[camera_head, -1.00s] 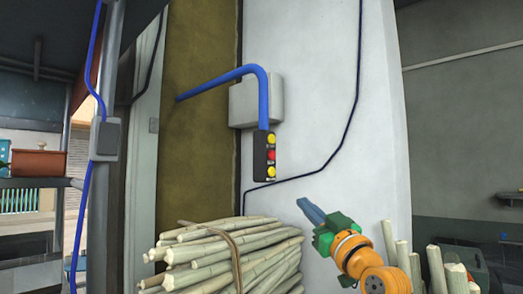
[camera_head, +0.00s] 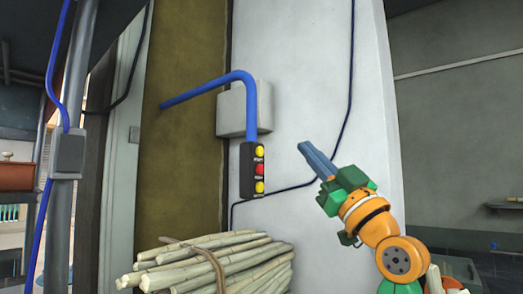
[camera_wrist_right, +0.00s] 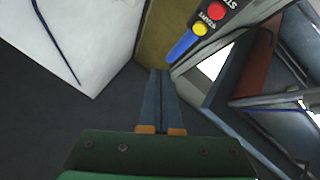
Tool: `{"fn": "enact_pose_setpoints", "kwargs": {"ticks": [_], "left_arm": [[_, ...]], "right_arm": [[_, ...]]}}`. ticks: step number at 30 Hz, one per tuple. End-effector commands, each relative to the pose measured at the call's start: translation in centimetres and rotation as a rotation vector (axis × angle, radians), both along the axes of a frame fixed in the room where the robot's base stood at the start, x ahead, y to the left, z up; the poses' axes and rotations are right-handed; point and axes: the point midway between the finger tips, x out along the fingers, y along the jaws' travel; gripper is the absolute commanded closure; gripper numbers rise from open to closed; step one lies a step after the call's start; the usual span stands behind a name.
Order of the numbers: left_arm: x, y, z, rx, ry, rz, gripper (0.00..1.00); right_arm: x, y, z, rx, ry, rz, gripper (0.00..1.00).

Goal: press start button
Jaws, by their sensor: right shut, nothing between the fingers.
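A dark button panel (camera_head: 253,170) hangs at the lower end of a blue pipe in the head view. It has a yellow button (camera_head: 259,152) on top, a red one (camera_head: 260,169) in the middle and another yellow one (camera_head: 259,187) below. My right gripper (camera_head: 303,147) is shut and empty, its blue fingers pointing up-left, to the right of the panel and apart from it. In the right wrist view the panel (camera_wrist_right: 209,20) shows upside down at the top, cut off, beyond the fingertips (camera_wrist_right: 160,72); its small lettering is hard to read. My left gripper is not in view.
A grey box (camera_head: 231,112) sits on the white wall (camera_head: 300,60) behind the blue pipe (camera_head: 210,86). A bundle of cane stalks (camera_head: 210,264) lies below the panel. A grey post (camera_head: 68,190) with a blue cable stands at left. The space between gripper and panel is clear.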

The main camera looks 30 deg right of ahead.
Motion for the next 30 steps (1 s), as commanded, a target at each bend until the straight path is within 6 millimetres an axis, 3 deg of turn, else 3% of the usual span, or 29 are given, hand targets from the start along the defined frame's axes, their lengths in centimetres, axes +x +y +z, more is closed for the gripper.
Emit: {"fn": "enact_pose_setpoints", "kwargs": {"ticks": [9,15,30], "left_arm": [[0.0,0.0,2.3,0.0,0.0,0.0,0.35],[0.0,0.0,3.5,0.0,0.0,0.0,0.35],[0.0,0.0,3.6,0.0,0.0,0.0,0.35]], "right_arm": [[4.4,1.8,0.3,0.002,0.004,0.002,1.0],[6.3,2.6,0.2,0.001,0.003,0.001,1.0],[6.8,2.8,0.0,0.001,0.002,-0.001,1.0]]}}
